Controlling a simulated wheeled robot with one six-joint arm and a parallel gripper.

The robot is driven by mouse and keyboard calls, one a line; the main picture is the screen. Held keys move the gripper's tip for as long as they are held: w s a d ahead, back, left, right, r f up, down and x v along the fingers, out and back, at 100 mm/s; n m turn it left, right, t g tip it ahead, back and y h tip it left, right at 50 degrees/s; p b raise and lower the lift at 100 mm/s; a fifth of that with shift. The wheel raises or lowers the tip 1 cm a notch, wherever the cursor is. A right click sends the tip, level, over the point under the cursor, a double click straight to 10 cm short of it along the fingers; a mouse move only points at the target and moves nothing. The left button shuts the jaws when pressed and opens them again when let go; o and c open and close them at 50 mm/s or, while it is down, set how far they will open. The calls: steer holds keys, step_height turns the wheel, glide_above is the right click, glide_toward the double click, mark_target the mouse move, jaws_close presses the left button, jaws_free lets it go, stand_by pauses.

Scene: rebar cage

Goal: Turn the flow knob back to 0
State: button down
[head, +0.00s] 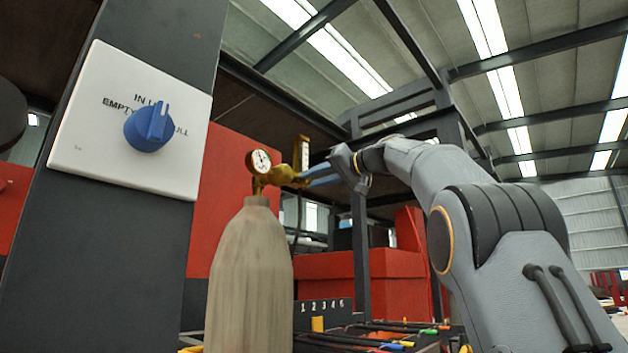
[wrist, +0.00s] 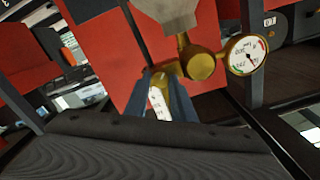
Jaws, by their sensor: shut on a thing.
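A gas cylinder (head: 250,285) stands upright in the head view, with a brass regulator on top. The regulator carries a round pressure gauge (head: 259,161) and an upright flow tube (head: 304,152). My gripper (head: 305,179) reaches in from the right and is shut at the regulator's right end. In the wrist view, my gripper (wrist: 163,77) has its two blue-grey fingers on either side of a brass part, which looks like the flow knob (wrist: 165,78). The white scale of the flow tube (wrist: 159,102) shows between the fingers. The fingers hide much of the knob; its setting cannot be read.
A white sign plate (head: 90,150) with a blue dial (head: 149,127) is on the dark post at left. The gauge also shows in the wrist view (wrist: 246,56). Red cabinets stand behind the cylinder. A tray with numbered slots (head: 325,307) lies below my arm.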

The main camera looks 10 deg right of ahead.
steer(key=c, duration=1.5)
jaws_free()
steer(key=shift+b+v, duration=0.7)
steer(key=shift+v, duration=3.15)
